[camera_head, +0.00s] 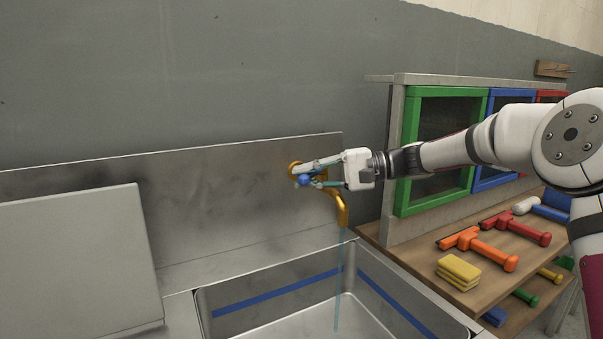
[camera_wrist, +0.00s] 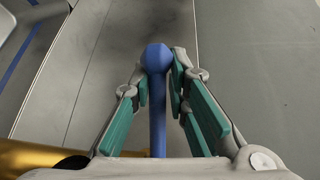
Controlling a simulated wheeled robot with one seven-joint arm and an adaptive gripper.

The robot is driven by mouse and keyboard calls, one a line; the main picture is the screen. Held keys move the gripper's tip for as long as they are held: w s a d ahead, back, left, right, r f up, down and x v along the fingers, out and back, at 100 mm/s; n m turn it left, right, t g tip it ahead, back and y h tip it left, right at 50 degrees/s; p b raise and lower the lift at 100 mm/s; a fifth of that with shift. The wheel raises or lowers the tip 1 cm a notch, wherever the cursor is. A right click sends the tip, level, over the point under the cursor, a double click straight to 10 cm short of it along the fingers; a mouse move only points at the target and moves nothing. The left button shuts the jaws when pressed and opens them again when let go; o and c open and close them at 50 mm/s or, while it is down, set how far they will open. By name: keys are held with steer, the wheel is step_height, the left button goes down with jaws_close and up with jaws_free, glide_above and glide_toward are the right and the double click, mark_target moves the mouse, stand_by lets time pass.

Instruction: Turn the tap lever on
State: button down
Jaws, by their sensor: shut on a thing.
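The brass tap (camera_head: 342,208) is mounted on the metal back panel above the sink, with its spout bent down. A thin blue stream of water (camera_head: 338,285) runs from the spout into the sink (camera_head: 290,293). The tap's blue lever (camera_head: 304,180) sits at my gripper's fingertips. In the wrist view the blue lever (camera_wrist: 157,110) with its knobbed end stands between the teal finger pads. My gripper (camera_wrist: 161,80) is shut on it. Part of the tap body is hidden behind my fingers in the head view.
A grey panel (camera_head: 75,262) stands at the left of the sink. At right, a wooden shelf holds a yellow sponge (camera_head: 458,270), an orange tool (camera_head: 478,247) and a red tool (camera_head: 515,227). Green (camera_head: 400,200) and blue framed windows stand behind the shelf.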

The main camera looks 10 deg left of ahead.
steer(key=shift+s+d+f+n+g, duration=0.1)
steer(key=shift+d+f+n+g, duration=0.1)
steer(key=shift+f+n+g, duration=0.15)
steer(key=c, duration=1.6)
jaws_free()
steer(key=shift+c, duration=0.2)
steer(key=shift+r, duration=0.1)
steer(key=w+d+r, duration=0.1)
steer(key=d+r, duration=0.1)
steer(key=d, duration=0.9)
steer(key=shift+w+d, duration=0.3)
steer(key=shift+d, duration=0.05)
